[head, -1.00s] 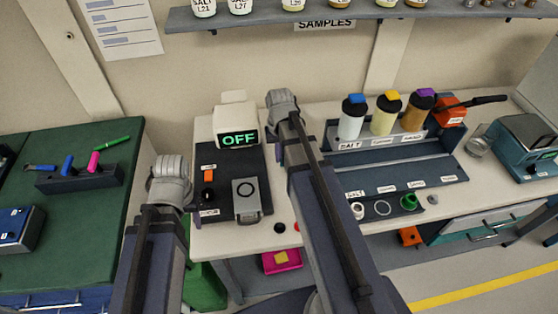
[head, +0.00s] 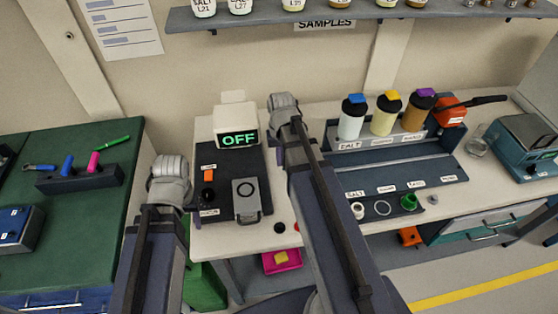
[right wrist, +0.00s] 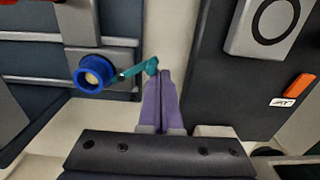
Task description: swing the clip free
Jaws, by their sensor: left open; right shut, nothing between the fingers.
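In the right wrist view a teal clip (right wrist: 134,70) extends to the right from beside a blue ring (right wrist: 87,74) with a pale centre, on a grey block. My right gripper (right wrist: 159,76) has its purple fingers shut together with nothing between them. Their tips are right at the clip's free end; I cannot tell whether they touch it. In the head view my right gripper (head: 284,104) is over the bench and its arm hides the clip. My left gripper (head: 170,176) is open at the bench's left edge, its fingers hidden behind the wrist.
A dark panel (head: 218,190) with a grey ringed plate and an OFF display (head: 238,139) lies left of my right arm. A rack with several capped bottles (head: 382,118) stands to the right. A green-topped bench (head: 80,220) is at far left.

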